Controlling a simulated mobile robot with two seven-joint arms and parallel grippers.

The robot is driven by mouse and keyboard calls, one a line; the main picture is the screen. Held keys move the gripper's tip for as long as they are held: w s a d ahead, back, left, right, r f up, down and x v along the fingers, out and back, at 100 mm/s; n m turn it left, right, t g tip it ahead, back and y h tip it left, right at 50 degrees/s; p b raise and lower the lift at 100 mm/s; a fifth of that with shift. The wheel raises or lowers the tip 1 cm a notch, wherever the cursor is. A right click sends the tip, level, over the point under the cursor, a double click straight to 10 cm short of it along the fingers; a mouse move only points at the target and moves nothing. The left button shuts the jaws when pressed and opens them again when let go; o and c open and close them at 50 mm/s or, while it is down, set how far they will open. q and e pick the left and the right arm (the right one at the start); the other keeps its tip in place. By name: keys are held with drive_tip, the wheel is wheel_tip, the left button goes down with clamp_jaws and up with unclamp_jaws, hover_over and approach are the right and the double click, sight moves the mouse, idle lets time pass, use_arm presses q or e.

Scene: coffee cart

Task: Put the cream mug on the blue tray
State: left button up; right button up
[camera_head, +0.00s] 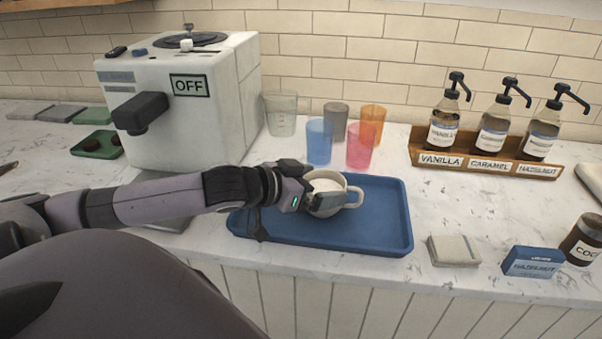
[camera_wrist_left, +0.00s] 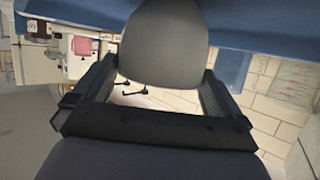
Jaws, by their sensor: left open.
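The cream mug (camera_head: 326,186) stands upright on the blue tray (camera_head: 396,215), near its middle, with its handle toward the right. My left gripper (camera_head: 312,184) reaches in from the left, open, with its fingers at either side of the mug. In the left wrist view the mug's rounded wall (camera_wrist_left: 162,48) shows grey in shadow between the two spread fingers. Whether the fingers touch it cannot be told. Part of the mug's left side is hidden by the gripper. My right gripper is not in view.
A coffee machine (camera_head: 215,120) marked OFF stands behind my left arm. Several coloured cups (camera_head: 319,142) stand behind the tray. A wooden syrup rack (camera_head: 490,160) is at back right. A beige block (camera_head: 453,251) and a blue box (camera_head: 534,262) lie right of the tray. The tray's right part is clear.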

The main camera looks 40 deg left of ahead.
use_arm(q)
drive_tip(key=shift+v, duration=0.95)
drive_tip(key=shift+s+a+r, duration=0.15)
drive_tip(key=shift+s, duration=0.35)
drive_tip(key=p+v, duration=0.4)
drive_tip(key=v, duration=0.5)
